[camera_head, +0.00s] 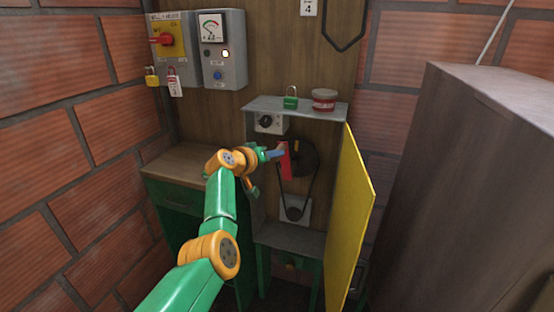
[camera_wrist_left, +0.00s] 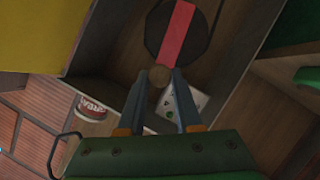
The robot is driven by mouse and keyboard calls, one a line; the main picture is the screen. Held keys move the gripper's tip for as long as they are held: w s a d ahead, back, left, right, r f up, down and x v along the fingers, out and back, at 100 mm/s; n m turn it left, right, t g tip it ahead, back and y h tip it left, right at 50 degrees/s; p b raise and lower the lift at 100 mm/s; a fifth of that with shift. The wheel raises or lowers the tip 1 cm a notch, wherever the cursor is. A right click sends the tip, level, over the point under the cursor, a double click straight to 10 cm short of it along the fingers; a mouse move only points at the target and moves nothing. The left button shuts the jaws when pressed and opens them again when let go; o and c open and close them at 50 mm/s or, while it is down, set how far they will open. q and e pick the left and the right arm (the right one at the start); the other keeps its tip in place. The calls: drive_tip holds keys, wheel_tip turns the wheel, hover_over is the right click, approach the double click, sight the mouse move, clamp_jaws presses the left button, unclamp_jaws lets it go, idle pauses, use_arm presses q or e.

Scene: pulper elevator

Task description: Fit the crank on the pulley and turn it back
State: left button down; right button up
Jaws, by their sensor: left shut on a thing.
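The dark round pulley (camera_head: 308,157) sits inside the open cabinet, with a belt running down to a lower wheel (camera_head: 294,213). The red crank (camera_head: 285,166) stands near upright before the pulley's left part. In the left wrist view the crank's red bar (camera_wrist_left: 176,36) crosses the face of the pulley (camera_wrist_left: 205,28). I cannot tell whether the crank is seated on it. My left gripper (camera_head: 274,153) is shut on the crank's handle; its round brown end (camera_wrist_left: 160,75) shows between the fingers. My right gripper is in neither view.
A yellow door (camera_head: 350,220) stands open at the cabinet's right. A green padlock (camera_head: 290,102) and a red-and-white tin (camera_head: 324,100) stand on the cabinet top (camera_head: 265,104). A dial box (camera_head: 268,123) is above left of the pulley. A wooden counter (camera_head: 172,168) lies left.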

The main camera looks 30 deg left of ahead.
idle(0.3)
use_arm(q)
drive_tip(key=shift+s+a+f+n+h+b, duration=0.1)
drive_tip(key=shift+a+n+h+b, duration=0.05)
drive_tip(key=shift+a+n+b, duration=0.25)
drive_tip(key=shift+s+a+f+n+h+b, duration=0.15)
drive_tip(key=shift+a+n+b, duration=0.15)
drive_tip(key=shift+a+b, duration=0.2)
drive_tip(key=shift+r, duration=0.1)
drive_tip(key=b, duration=0.1)
drive_tip(key=a+n+t+b, duration=0.1)
drive_tip(key=b, duration=0.1)
drive_tip(key=shift+s+a+f+h, duration=0.2)
drive_tip(key=shift+a+f+h, duration=0.1)
drive_tip(key=shift+f+h, duration=0.1)
drive_tip(key=shift+f, duration=0.1)
